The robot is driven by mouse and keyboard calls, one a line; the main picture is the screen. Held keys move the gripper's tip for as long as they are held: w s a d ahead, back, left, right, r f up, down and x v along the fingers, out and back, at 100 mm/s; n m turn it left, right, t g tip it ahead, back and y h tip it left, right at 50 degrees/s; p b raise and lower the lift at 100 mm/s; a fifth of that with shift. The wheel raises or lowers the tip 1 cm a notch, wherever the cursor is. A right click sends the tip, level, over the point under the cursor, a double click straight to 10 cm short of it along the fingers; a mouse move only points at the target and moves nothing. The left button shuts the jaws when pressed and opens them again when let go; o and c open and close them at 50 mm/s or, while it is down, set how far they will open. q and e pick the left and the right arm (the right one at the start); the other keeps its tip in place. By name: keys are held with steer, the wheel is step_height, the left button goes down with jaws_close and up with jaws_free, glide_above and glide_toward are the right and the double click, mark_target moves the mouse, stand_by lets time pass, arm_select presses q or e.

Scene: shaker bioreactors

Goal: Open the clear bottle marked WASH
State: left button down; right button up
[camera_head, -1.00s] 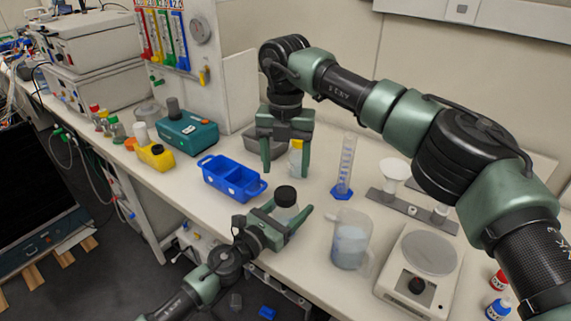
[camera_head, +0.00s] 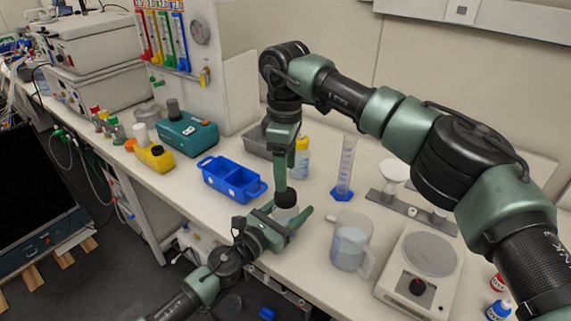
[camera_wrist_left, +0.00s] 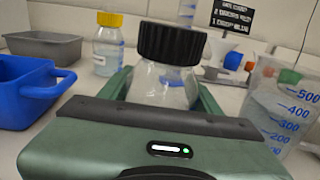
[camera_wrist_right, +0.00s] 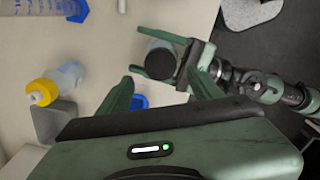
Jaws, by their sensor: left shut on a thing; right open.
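A clear bottle (camera_wrist_left: 165,87) with a black ribbed cap (camera_wrist_left: 170,43) stands upright in my left gripper (camera_head: 288,217), whose fingers are shut around its body. No WASH lettering is readable on the side I see. The cap (camera_head: 286,199) is on the bottle. My right gripper (camera_head: 282,186) points down just above and behind the cap, its jaws seen nearly edge-on. In the right wrist view its fingers are open and empty, with the black cap (camera_wrist_right: 162,67) beyond, between and slightly past the tips. The exact gap to the cap is hard to judge.
A yellow-capped bottle (camera_head: 301,158) and grey tray (camera_head: 258,142) stand behind. A blue two-part bin (camera_head: 232,181) is left. A measuring cylinder (camera_head: 346,165), a beaker (camera_head: 350,245) and a balance (camera_head: 425,262) are right. The bench's front edge is close to my left gripper.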

mark_target(285, 214)
step_height(285, 214, down, 7)
steer(key=shift+f, duration=0.1)
stand_by(0.3)
